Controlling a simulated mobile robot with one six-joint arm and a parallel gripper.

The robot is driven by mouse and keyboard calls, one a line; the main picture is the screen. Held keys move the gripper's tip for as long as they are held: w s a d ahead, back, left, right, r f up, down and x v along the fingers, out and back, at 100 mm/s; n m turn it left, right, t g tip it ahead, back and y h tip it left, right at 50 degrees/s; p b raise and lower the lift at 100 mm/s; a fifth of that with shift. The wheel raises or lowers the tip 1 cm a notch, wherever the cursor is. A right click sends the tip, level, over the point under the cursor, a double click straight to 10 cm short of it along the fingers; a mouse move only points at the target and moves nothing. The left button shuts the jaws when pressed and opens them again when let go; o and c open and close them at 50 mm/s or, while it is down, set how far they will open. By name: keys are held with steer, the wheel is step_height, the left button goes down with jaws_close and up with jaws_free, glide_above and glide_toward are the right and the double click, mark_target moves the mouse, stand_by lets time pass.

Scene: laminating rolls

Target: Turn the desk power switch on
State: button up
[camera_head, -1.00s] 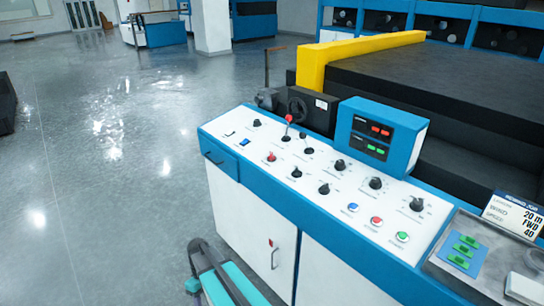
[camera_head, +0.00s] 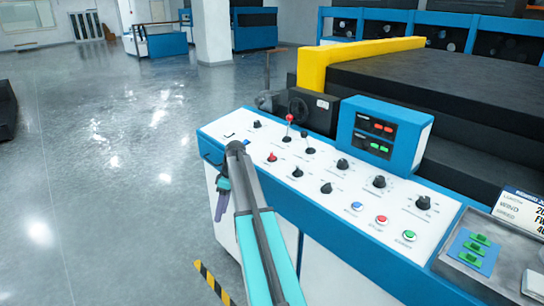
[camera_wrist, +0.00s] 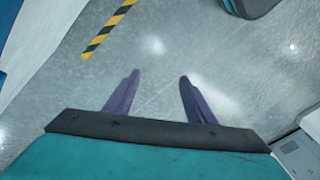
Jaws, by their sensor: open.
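The control desk (camera_head: 335,222) has a sloped white panel with knobs, levers and push buttons. In the head view my gripper (camera_head: 215,196) hangs below the panel by the desk's left end, apart from the switch area.
A red-tipped lever (camera_head: 290,118), a red knob (camera_head: 271,157) and a black knob (camera_head: 257,124) stand up from the panel near my arm. A blue display box (camera_head: 383,130) stands behind. Yellow-black floor tape (camera_wrist: 108,30) runs by the desk. The floor to the left is clear.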

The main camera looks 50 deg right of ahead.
steer(key=d+r+n+t+b, duration=0.1)
steer(key=d+r+n+b, duration=0.1)
steer(key=d+r, duration=0.7)
step_height(320, 180, up, 23)
steer(key=t+h+b, duration=0.2)
steer(key=t+b, duration=0.1)
steer(key=b, duration=0.1)
glide_above(271, 154)
steer(key=s+d, duration=0.3)
steer(key=s, duration=0.3)
steer(key=shift+w+a+f, duration=0.2)
steer(key=shift+f, duration=0.15)
steer(key=x, duration=1.3)
steer(key=shift+w+a+f, duration=0.1)
steer(key=shift+w+f, duration=0.1)
steer(key=shift+f, duration=0.05)
